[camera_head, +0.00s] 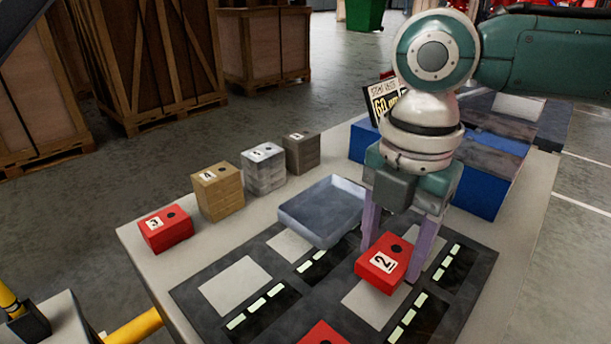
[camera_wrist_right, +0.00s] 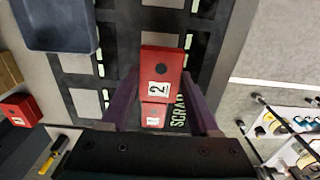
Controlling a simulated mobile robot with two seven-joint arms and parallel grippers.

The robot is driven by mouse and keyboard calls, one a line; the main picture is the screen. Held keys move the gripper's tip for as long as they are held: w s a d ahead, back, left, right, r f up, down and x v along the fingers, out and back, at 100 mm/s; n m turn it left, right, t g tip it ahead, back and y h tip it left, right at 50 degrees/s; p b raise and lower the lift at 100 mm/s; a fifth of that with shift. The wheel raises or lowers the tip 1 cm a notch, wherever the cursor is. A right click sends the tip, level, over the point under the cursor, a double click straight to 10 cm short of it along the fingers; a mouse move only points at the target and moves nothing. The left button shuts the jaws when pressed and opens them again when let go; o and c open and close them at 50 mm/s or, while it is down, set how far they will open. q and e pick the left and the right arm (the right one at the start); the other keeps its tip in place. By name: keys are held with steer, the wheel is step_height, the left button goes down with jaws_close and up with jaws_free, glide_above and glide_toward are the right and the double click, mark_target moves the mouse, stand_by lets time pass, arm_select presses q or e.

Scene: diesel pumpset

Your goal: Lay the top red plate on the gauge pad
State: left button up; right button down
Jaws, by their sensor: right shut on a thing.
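A red plate marked 2 (camera_head: 382,265) is between the purple fingers of my right gripper (camera_head: 391,262), which is shut on it. It also shows in the wrist view (camera_wrist_right: 161,68). The plate appears to be above a dark mat (camera_head: 210,285) with several pale pads. One pale pad (camera_head: 368,306) shows partly under and in front of the plate; I cannot tell which pad is the gauge pad. Another red block (camera_head: 324,334) is cut off at the bottom edge; in the wrist view a red block marked 1 (camera_wrist_right: 152,118) shows beyond the held plate. My left gripper is not in view.
A grey tray (camera_head: 325,208) stands on the mat's far side. A red block marked 3 (camera_head: 166,229), a tan block (camera_head: 218,190) and two grey blocks (camera_head: 263,168) line the table's left edge. Blue bins (camera_head: 484,183) stand behind my right arm. Another pale pad (camera_head: 235,287) is bare.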

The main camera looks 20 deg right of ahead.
mark_target(387, 254)
steer(key=shift+w+a, duration=0.15)
steer(key=shift+w, duration=0.05)
steer(key=shift+r, duration=0.1)
steer(key=shift+r+p, duration=0.1)
steer(key=shift+p, duration=0.4)
step_height(387, 254, down, 4)
steer(key=b, duration=0.2)
steer(key=shift+b, duration=0.3)
steer(key=shift+f, duration=0.45)
steer(key=shift+r, duration=0.1)
steer(key=shift+p, duration=0.55)
steer(key=shift+f, duration=0.2)
